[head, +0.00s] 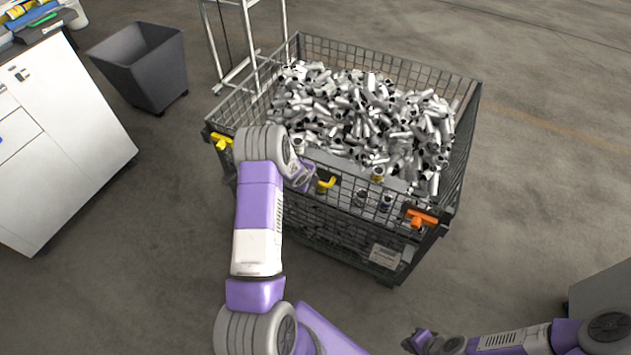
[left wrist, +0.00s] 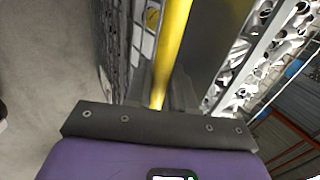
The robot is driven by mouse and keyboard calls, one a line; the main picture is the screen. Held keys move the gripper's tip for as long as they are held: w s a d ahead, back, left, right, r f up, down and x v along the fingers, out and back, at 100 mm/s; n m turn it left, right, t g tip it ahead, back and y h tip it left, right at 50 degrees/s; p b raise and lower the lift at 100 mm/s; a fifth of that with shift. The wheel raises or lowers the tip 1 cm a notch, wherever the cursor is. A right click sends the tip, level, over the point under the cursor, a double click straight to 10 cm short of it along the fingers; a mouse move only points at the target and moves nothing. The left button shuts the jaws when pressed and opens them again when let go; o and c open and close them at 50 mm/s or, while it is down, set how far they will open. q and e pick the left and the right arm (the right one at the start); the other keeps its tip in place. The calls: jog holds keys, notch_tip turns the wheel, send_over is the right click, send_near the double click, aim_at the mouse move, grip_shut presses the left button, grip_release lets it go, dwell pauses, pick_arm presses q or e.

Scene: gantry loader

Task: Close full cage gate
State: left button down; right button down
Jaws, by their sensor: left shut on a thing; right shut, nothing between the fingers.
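The full cage (head: 465,130) is a dark wire-mesh bin heaped with metal pipe pieces (head: 365,110). Its front gate (head: 345,205) faces me and looks about upright; I cannot tell whether it is flush with the frame. A yellow handle (head: 327,184) sticks out at the gate's top middle. My left gripper (head: 308,180) is shut on this handle, which shows as a yellow bar in the left wrist view (left wrist: 172,45). An orange latch (head: 420,217) sits at the front right corner, a yellow latch (head: 221,140) at the front left. My right gripper (head: 415,341) is shut and empty, low and away from the cage.
A metal frame (head: 247,40) stands at the cage's back left. A dark grey bin (head: 150,75) and a white cabinet (head: 60,140) are at the left. A grey box-like thing (head: 605,295) is at the lower right. The floor right of the cage is clear.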

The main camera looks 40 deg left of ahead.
pick_arm(q)
jog(key=shift+w+r, duration=0.2)
jog(key=shift+w, duration=0.1)
jog(key=c, duration=1.1)
grip_release()
jog(key=v, duration=0.7)
jog(key=shift+s+r, duration=0.15)
jog(key=shift+s, duration=0.1)
jog(key=s+d+f+n+g+h+b, duration=0.1)
jog(key=s+d+f+n, duration=0.25)
jog(key=d, duration=0.35)
jog(key=s+d+f+n+g+h+b, duration=0.1)
jog(key=s+d+f+n+h, duration=0.2)
jog(key=d, duration=0.5)
jog(key=s+d+f+n+b, duration=0.1)
jog(key=s+d+f+n, duration=0.15)
jog(key=d+f, duration=0.35)
jog(key=s+d+n+g, duration=0.1)
jog(key=s+d+n, duration=0.2)
jog(key=s+d, duration=0.1)
jog(key=s+d+f+n+g+h+b, duration=0.1)
jog(key=s+d+n, duration=0.2)
jog(key=s+d, duration=0.1)
jog(key=s+d+f+n+g, duration=0.1)
jog(key=s+d+n, duration=0.2)
jog(key=s+d, duration=0.1)
jog(key=shift+s+d+g+h+b, duration=0.2)
jog(key=shift+d+g+h+b, duration=0.15)
jog(key=shift+d, duration=0.3)
